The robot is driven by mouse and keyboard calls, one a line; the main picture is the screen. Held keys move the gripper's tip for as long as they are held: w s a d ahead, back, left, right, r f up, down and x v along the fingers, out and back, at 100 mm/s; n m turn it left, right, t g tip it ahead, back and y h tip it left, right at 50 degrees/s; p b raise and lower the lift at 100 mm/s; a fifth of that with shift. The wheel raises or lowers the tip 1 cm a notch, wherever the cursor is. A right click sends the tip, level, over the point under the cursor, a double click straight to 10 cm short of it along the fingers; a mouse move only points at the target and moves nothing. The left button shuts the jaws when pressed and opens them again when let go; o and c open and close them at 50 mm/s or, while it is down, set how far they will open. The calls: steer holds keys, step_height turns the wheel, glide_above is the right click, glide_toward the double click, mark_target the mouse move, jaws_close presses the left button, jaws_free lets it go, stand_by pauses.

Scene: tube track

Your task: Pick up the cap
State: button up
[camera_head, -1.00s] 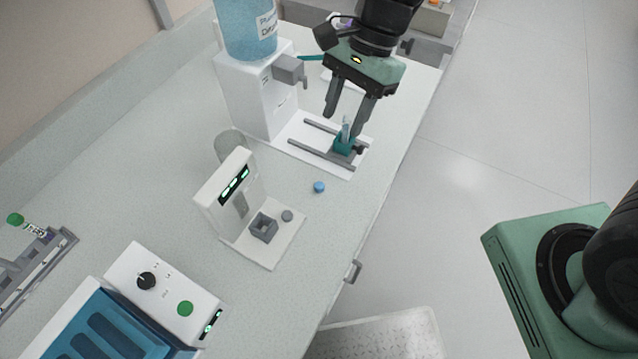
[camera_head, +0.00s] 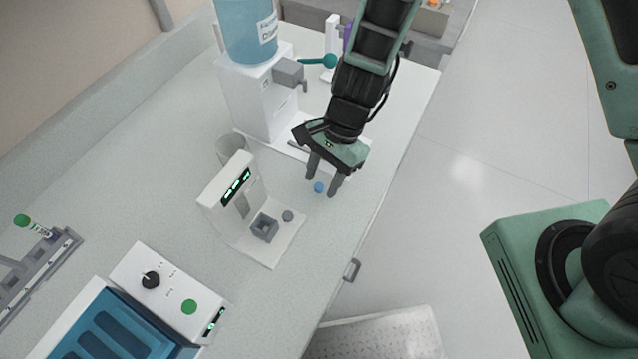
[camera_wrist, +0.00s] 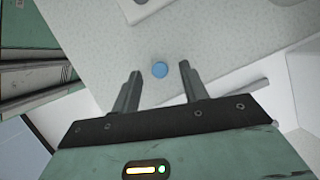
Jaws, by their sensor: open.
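The blue cap (camera_head: 319,187) lies on the light counter, between the white device with the green display and the water dispenser. My gripper (camera_head: 324,185) hangs over it with the fingers pointing down, open and empty. In the wrist view the cap (camera_wrist: 160,69) shows as a small blue disc on the counter. It lies between the lines of the two spread fingers (camera_wrist: 160,75), a little beyond their tips. I see no contact between fingers and cap.
The white device (camera_head: 241,205) with a small grey square holder stands left of the cap. The water dispenser (camera_head: 257,97) is behind. A tube rack (camera_head: 38,268) and a blue-lidded machine (camera_head: 110,325) are at the lower left. Bare counter lies toward the front edge.

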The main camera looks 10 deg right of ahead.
steer(key=shift+s+a+f, duration=0.1)
steer(key=shift+f, duration=0.25)
steer(key=shift+c, duration=0.3)
steer(key=c, duration=0.8)
steer(key=shift+o, duration=0.2)
steer(key=shift+r, duration=0.1)
